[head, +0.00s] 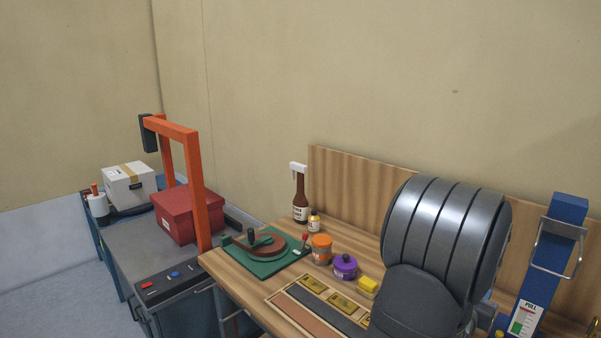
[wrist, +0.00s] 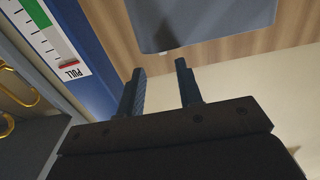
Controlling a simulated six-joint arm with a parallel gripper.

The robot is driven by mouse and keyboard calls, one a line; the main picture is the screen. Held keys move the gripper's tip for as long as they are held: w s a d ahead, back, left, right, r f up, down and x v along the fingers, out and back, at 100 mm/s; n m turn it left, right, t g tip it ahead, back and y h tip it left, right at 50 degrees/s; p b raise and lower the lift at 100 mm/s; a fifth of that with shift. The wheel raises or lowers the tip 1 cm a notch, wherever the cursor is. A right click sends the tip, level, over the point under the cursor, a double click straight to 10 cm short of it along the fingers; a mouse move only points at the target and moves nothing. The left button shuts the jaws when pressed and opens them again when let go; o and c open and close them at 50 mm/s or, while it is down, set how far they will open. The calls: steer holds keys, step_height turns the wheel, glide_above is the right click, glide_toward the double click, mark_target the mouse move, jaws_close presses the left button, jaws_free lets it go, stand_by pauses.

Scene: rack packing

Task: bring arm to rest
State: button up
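My gripper (wrist: 161,78) shows in the wrist view with its two dark fingers apart and nothing between them. Behind the fingers are wood and a pale surface. In the head view my grey arm fills the right part over the wooden bench (head: 284,319), and the gripper itself cannot be made out there. A blue post (head: 547,252) with a PULL label stands right of the arm; it also shows at the left of the wrist view (wrist: 84,42). The fingers do not appear to touch anything.
On the bench stand a brown bottle (head: 300,203), an orange-lidded jar (head: 321,249), a purple jar (head: 345,267), a yellow block (head: 368,285) and a green turntable base (head: 262,266). Left, an orange frame (head: 194,170) stands by a red box (head: 183,216) and white carton (head: 128,186).

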steer(key=x, duration=0.9)
steer(key=w+a+v, duration=0.1)
steer(key=v, duration=1.7)
steer(key=w+d+r+g+y, duration=0.4)
steer(key=w+d+g+y, duration=0.1)
steer(key=w+d, duration=0.3)
steer(key=shift+w+d+r+y, duration=0.2)
steer(key=shift+w+r+y, duration=0.2)
steer(key=shift+w, duration=0.4)
